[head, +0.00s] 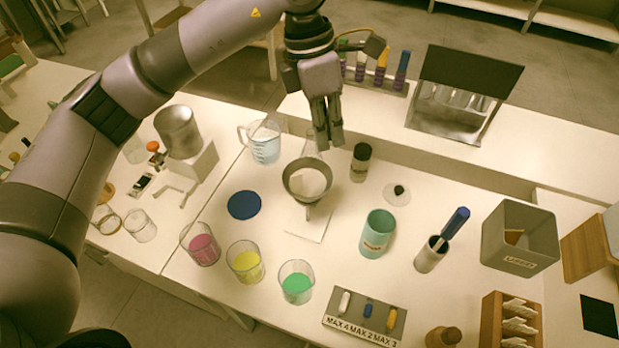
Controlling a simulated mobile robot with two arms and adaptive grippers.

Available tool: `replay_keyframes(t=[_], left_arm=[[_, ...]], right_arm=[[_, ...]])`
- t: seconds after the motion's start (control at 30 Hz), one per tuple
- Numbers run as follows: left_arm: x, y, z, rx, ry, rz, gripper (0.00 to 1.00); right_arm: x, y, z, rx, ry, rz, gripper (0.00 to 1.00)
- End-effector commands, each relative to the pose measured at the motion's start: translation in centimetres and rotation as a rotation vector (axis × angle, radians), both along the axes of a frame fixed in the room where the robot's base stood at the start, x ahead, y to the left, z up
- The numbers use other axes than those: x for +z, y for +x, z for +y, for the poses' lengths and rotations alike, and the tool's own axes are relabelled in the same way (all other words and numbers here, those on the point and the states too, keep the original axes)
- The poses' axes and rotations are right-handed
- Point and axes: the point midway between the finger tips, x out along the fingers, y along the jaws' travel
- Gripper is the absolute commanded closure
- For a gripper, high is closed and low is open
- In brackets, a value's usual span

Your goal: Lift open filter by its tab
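A grey round holder (289,190) with a dark rim stands near the middle of the table, and a pale filter (312,180) sits inside it. I cannot make out the filter's tab or whether the filter is open. My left gripper (328,143) points down just behind the holder, slightly to its right, with its fingers close together. From this angle I cannot tell whether they are fully closed or have anything between them. My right gripper is not in view.
A measuring jug (265,142) and a dark-capped bottle (360,162) flank the gripper. A blue disc (244,205) lies left of the holder. Beakers with pink (203,248), yellow (246,263) and green (297,285) contents stand in front. A teal cup (377,234) is to the right.

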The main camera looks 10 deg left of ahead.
Motion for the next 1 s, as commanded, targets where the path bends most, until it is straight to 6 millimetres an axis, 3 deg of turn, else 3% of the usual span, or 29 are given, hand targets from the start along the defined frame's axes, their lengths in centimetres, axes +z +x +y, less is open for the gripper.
replay_keyframes(t=[0.1, 0.2, 0.37, 0.8, 1.0], left_arm=[[1.3, 1.4, 3.4, 0.04, 0.148, -0.051, 0.93], [1.4, 1.8, 4.6, 0.056, 0.202, -0.061, 0.93], [-0.6, 1.7, 4.8, 0.057, 0.211, -0.059, 0.93], [-8.7, 1.6, 4.8, 0.058, 0.209, -0.059, 0.93], [-10.4, 1.7, 4.8, 0.057, 0.208, -0.063, 0.93]], right_arm=[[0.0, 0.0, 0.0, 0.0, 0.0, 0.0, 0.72], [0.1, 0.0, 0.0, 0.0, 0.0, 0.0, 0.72], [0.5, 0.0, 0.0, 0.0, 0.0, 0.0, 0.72], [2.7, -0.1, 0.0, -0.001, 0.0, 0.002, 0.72], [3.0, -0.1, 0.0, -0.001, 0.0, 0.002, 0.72]])
